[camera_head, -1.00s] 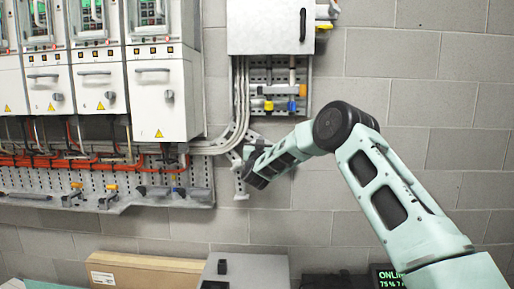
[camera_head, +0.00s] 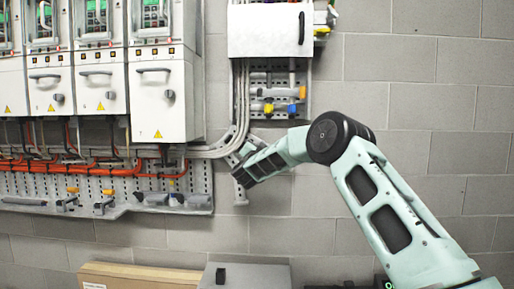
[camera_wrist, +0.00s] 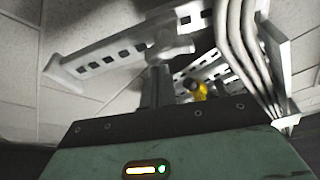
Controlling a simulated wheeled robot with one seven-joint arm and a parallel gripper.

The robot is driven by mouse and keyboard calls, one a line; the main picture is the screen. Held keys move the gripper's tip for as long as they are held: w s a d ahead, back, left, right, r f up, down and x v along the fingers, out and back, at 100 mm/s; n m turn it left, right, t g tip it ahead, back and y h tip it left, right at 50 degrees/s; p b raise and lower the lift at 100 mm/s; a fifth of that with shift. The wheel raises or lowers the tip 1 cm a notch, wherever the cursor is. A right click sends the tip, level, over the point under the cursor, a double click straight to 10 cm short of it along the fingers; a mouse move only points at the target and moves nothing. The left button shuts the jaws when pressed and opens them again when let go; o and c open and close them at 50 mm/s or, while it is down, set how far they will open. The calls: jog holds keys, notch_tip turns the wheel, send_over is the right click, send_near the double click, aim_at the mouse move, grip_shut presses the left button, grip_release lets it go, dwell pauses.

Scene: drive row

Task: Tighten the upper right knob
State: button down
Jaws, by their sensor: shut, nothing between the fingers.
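The cluster of knobs sits on a perforated panel under the white wall box (camera_head: 265,32) in the head view. An orange knob (camera_head: 302,92) is at its right, above a blue knob (camera_head: 292,109); a yellow knob (camera_head: 268,107) is at its left. I cannot tell for certain which one the task calls upper right. My gripper (camera_head: 238,174) is below and left of this cluster, apart from it, near a slanted metal bracket. In the wrist view my gripper (camera_wrist: 155,85) is shut and empty, with a yellow part (camera_wrist: 197,90) beyond it to the right.
White drive cabinets (camera_head: 160,85) with grey knobs line the left wall, above a perforated rail (camera_head: 100,185) with orange cables. Grey conduits (camera_head: 222,148) run from the cabinets up to the wall box. A cardboard box (camera_head: 140,275) and grey case (camera_head: 245,270) stand below. The right wall is bare.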

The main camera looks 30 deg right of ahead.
jog(key=shift+f+m+g+b, duration=0.15)
jog(key=shift+m+g+b, duration=0.35)
jog(key=shift+m, duration=0.55)
jog(key=shift+f+m+g+b, duration=0.15)
jog(key=shift+m+g+b, duration=0.3)
jog(key=shift+m, duration=0.6)
